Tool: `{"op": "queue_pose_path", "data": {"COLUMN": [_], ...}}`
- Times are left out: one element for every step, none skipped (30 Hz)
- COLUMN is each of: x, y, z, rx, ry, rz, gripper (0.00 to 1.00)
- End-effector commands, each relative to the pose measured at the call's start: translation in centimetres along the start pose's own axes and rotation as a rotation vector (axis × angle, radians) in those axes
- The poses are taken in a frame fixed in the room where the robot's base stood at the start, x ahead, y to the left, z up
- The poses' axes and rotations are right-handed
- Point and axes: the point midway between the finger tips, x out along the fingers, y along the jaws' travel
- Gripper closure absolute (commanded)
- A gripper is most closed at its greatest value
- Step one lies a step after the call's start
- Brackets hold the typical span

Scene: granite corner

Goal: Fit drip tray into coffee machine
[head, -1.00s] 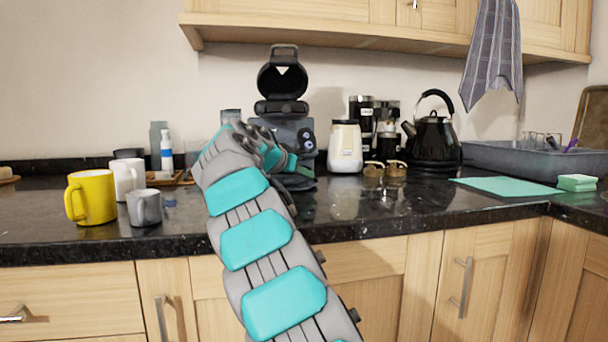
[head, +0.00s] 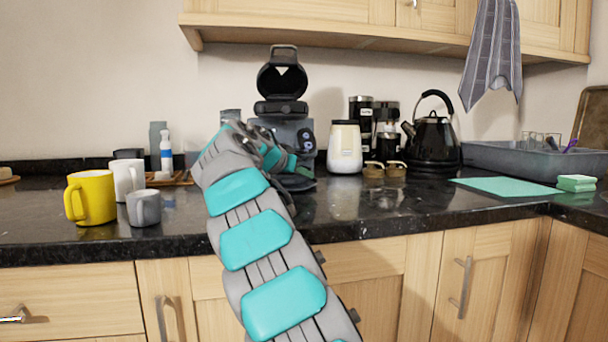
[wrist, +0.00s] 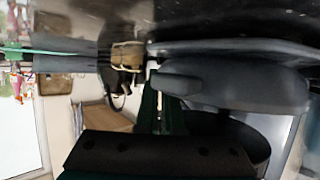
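The coffee machine (head: 293,128) stands at the back of the counter with its round lid raised. My arm reaches to its front, and my gripper (head: 288,165) is mostly hidden by my own wrist. A dark, flat rounded piece (head: 299,184), which looks like the drip tray, shows low at the machine's front beside my gripper. In the wrist view a grey rounded piece (wrist: 240,85) lies close beyond the dark green fingers of my gripper (wrist: 160,95). Whether the fingers are closed on it, or whether it is seated in the machine, I cannot tell.
Left of my arm stand a yellow mug (head: 91,198), a white mug (head: 127,177) and a grey cup (head: 144,208). Right of the machine are a cream canister (head: 345,148), brass-coloured cups (head: 384,169) and a black kettle (head: 433,138). The front counter right of my arm is clear.

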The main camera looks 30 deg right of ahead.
Motion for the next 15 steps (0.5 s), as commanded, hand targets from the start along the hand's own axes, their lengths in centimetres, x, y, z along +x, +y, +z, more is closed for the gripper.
{"op": "queue_pose_path", "data": {"x": [0.08,0.08,0.09,0.09,0.09,0.09,0.08,0.08,0.07,0.07,0.07,0.06,0.06,0.06,0.05], "y": [-0.08,-0.08,-0.08,-0.08,-0.08,-0.08,-0.09,-0.09,-0.09,-0.09,-0.08,-0.07,-0.07,-0.06,-0.06], "z": [0.2,0.2,0.22,0.22,0.22,0.22,0.21,0.21,0.2,0.2,0.2,0.17,0.16,0.15,0.13], "rx": [-0.002,-0.002,-0.002,-0.002,-0.002,-0.002,-0.002,-0.002,-0.002,-0.002,-0.002,-0.001,-0.001,-0.001,-0.001], "ry": [-0.003,-0.003,-0.003,-0.004,-0.004,-0.004,-0.003,-0.003,-0.003,-0.003,-0.003,-0.003,-0.002,-0.002,-0.002], "rz": [0.0,0.0,0.0,0.0,0.0,0.0,0.0,0.0,0.0,0.0,0.0,0.0,0.0,0.0,0.0], "gripper": [1.0,1.0,1.0,1.0,1.0,0.91,0.88,0.84,0.8,0.76,0.73,0.68,0.65,0.62,0.6]}}
